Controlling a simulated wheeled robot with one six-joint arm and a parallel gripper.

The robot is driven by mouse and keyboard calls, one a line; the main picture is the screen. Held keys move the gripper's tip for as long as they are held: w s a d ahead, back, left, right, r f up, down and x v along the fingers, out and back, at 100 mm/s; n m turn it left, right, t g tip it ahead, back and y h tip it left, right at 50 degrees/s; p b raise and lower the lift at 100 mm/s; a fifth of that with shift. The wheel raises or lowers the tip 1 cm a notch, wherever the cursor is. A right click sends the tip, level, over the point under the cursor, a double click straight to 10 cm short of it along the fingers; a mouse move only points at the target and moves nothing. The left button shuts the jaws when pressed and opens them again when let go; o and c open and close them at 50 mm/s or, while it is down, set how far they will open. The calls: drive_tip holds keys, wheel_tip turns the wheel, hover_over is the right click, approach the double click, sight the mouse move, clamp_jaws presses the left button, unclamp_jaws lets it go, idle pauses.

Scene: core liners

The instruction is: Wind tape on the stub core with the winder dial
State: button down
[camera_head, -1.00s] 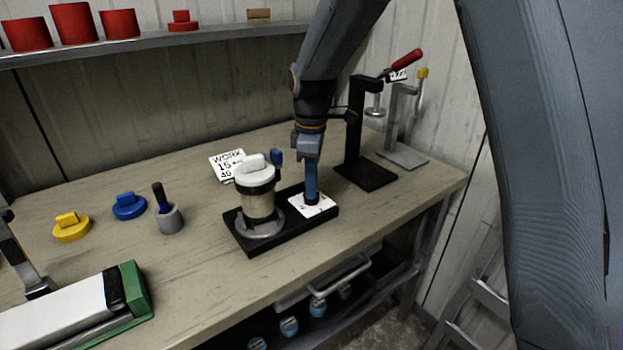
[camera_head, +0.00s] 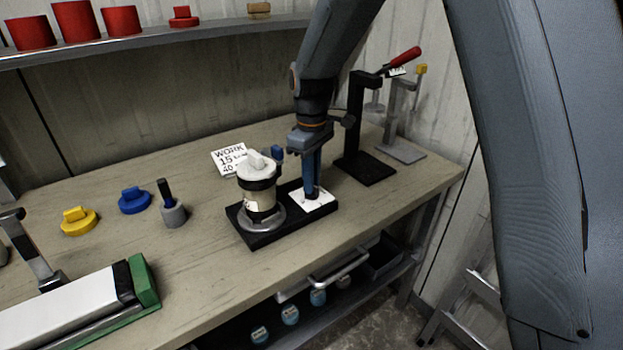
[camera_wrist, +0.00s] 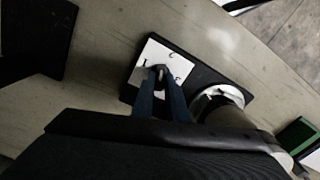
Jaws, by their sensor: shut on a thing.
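The winder has a black base (camera_head: 262,240) on the bench. The stub core (camera_head: 261,201) stands upright on its round grey plate, with a white winged cap (camera_head: 257,166) on top. Beside it on the base is a white dial plate (camera_head: 325,198) with lettered marks; it also shows in the wrist view (camera_wrist: 149,52). My gripper (camera_head: 311,190) points down over the dial and is shut on the small dark dial knob (camera_wrist: 160,72). The fingers hide most of the knob. How much tape is on the core cannot be told.
A black press stand (camera_head: 365,168) and a grey one (camera_head: 400,150) are to the right. Blue (camera_head: 134,201) and yellow (camera_head: 79,221) knobbed plugs and a grey cup (camera_head: 173,215) lie left. A green-ended block (camera_head: 146,283) is front left.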

drive_tip(key=c, duration=1.8)
unclamp_jaws()
drive_tip(key=shift+o, duration=0.2)
wheel_tip(320, 180, up, 7)
drive_tip(key=shift+f+b, duration=0.15)
drive_tip(key=shift+b, duration=0.55)
drive_tip(key=shift+r, duration=0.6)
